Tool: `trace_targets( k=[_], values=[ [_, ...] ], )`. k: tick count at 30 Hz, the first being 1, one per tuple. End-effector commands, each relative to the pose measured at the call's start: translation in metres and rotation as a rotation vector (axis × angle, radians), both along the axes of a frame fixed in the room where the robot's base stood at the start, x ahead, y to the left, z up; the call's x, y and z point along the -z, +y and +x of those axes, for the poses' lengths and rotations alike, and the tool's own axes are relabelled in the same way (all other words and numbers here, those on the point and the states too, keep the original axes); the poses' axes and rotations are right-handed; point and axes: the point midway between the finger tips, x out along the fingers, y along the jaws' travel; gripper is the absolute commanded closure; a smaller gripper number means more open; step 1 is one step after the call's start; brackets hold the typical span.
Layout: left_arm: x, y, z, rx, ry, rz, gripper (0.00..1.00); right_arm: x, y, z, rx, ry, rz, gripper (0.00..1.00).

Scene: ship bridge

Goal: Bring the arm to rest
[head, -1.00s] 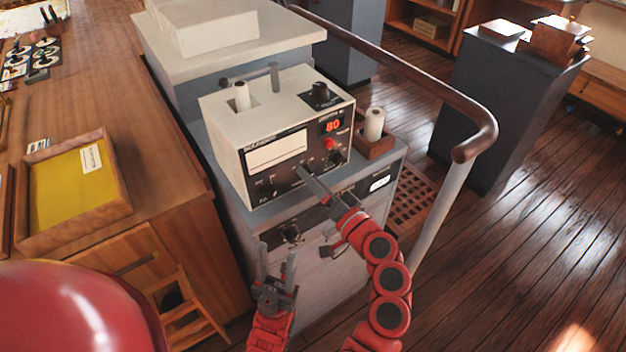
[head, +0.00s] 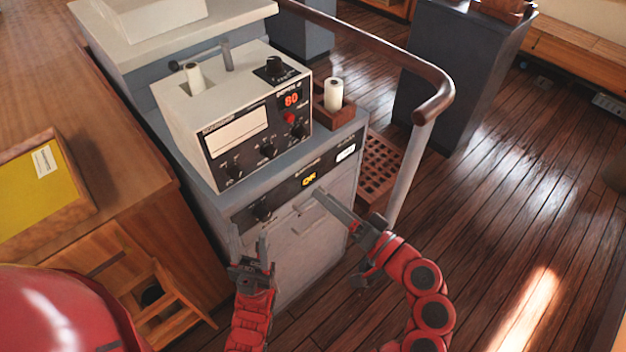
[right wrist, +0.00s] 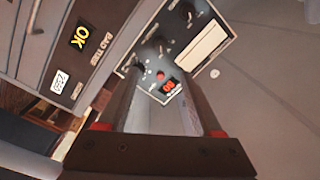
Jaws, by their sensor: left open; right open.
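My right gripper (head: 311,199) is open and empty, its fingers in front of the cabinet front just below the lower panel. In the right wrist view its two fingers (right wrist: 163,90) stand apart with nothing between them, and the device's panel shows beyond. My left gripper (head: 250,246) is open and empty, pointing up in front of the cabinet's lower left front. Both arms are red. Whether either gripper touches the cabinet I cannot tell.
A white device (head: 215,107) with knobs and a red "80" readout stands on a grey cabinet (head: 300,240). The cabinet's lower panel shows a yellow "OK" display (head: 309,180). A handrail (head: 432,104) curves at the right. Wooden floor (head: 500,200) is open beyond it.

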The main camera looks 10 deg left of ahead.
Motion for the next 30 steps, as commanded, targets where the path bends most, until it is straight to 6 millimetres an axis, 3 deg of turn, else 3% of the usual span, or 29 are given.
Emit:
trace_targets(
  k=[6, 23, 26, 30],
  values=[
    [-0.007, 0.0, 0.0, 0.0, 0.0, 0.0, 0.5, 0.0, -0.011, -0.009, -0.001, 0.0, 0.001, 0.33],
    [-0.007, 0.0, 0.0, 0.0, 0.0, 0.0, 0.5, 0.001, -0.011, -0.009, 0.0, 0.0, 0.002, 0.33],
    [-0.007, 0.0, 0.0, 0.0, 0.0, 0.0, 0.5, 0.007, -0.015, 0.0, 0.039, 0.016, 0.004, 0.33],
    [-0.007, 0.0, 0.0, 0.0, 0.0, 0.0, 0.5, 0.032, -0.04, 0.037, 0.218, 0.065, 0.0, 0.33]
  ],
)
